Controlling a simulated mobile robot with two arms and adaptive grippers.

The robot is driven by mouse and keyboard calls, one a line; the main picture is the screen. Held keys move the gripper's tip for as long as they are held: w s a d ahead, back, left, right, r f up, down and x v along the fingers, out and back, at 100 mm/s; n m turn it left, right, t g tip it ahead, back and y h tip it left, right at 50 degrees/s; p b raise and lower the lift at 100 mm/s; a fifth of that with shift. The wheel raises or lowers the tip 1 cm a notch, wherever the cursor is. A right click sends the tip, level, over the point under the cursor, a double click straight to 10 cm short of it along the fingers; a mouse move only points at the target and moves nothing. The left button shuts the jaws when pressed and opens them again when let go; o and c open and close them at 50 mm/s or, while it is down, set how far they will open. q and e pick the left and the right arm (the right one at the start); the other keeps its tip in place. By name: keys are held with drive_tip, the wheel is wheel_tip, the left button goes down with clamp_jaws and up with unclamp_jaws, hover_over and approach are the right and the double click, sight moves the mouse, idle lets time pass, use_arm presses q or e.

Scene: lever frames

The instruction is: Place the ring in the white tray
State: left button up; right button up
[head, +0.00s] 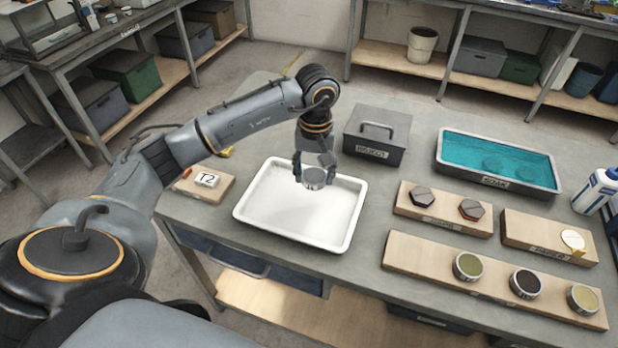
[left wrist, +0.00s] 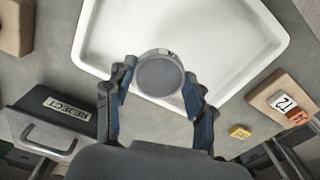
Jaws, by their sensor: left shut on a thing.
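The ring (head: 314,178) is a short metallic grey cylinder. My left gripper (head: 315,172) is shut on it, over the right half of the white tray. In the left wrist view the ring (left wrist: 160,75) sits between the two fingertips (left wrist: 158,88), with a grey round face showing. The white tray (head: 255,227) lies on the grey table and is empty apart from the ring above it. I cannot tell whether the ring touches the tray floor. My right gripper is not in view.
A grey REJECT box (head: 376,137) stands behind the tray. A teal SOAK basin (head: 497,163) is at the back right. Wooden boards with hexagonal pieces (head: 443,208) and round pieces (head: 495,278) lie to the right. A T2 block (head: 207,180) is left.

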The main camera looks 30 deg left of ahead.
sight(311, 170)
use_arm(q)
drive_tip(key=shift+w+a+f, duration=0.3)
drive_tip(key=shift+a+f, duration=0.15)
drive_tip(key=shift+f, duration=0.15)
drive_tip(key=shift+w+a+f, duration=0.3)
drive_tip(key=shift+a+f, duration=0.1)
drive_tip(key=shift+f, duration=0.2)
drive_tip(key=f, duration=0.1)
drive_tip(key=f+p, duration=0.2)
drive_tip(key=shift+w+a+f, duration=0.15)
drive_tip(key=shift+a+f, duration=0.2)
drive_tip(key=shift+f, duration=0.15)
drive_tip(key=shift+f, duration=0.1)
drive_tip(key=shift+f, duration=0.15)
drive_tip(key=o, duration=1.3)
